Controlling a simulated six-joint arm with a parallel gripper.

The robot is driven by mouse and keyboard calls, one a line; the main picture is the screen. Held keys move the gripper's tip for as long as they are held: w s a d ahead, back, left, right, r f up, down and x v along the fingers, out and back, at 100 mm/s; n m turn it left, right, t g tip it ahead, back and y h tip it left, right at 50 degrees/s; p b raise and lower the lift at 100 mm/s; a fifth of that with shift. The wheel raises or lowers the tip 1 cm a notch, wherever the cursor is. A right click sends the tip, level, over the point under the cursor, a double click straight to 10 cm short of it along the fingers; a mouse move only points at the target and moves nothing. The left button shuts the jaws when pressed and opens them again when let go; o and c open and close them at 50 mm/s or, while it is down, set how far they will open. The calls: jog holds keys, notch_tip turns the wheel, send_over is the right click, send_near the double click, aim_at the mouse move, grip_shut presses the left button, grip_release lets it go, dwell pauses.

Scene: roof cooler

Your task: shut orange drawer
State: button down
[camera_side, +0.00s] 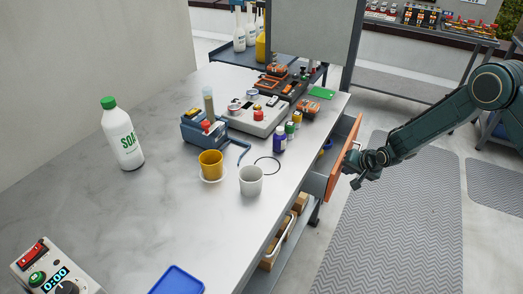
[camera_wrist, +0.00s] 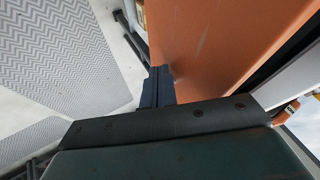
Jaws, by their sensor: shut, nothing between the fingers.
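The orange drawer (camera_side: 344,158) is under the right edge of the grey table and stands partly open. Its orange front is out from the table, and a gap with a few small things inside shows behind it. My gripper (camera_side: 356,174) is at the outer face of the drawer front, near its middle. In the wrist view the shut fingers (camera_wrist: 158,84) point at the orange front (camera_wrist: 215,45) and lie close against it. I cannot tell whether they touch it. Nothing is held. A drawer handle is not clearly visible.
The tabletop (camera_side: 200,230) holds a soap bottle (camera_side: 122,135), a yellow mug (camera_side: 211,165), a white cup (camera_side: 251,180), small bottles (camera_side: 280,140) and a grey device (camera_side: 258,117). A lower shelf with boxes (camera_side: 280,240) is beneath. The floor with grey mats (camera_side: 400,230) is clear on the right.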

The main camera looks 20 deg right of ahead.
aim_at(339, 166)
jog(key=shift+w+a, duration=1.25)
jog(key=shift+s+d, duration=0.15)
jog(key=s+d+r, duration=0.3)
jog(key=s+r, duration=0.5)
jog(key=shift+s+d, duration=0.15)
jog(key=shift+s, duration=0.15)
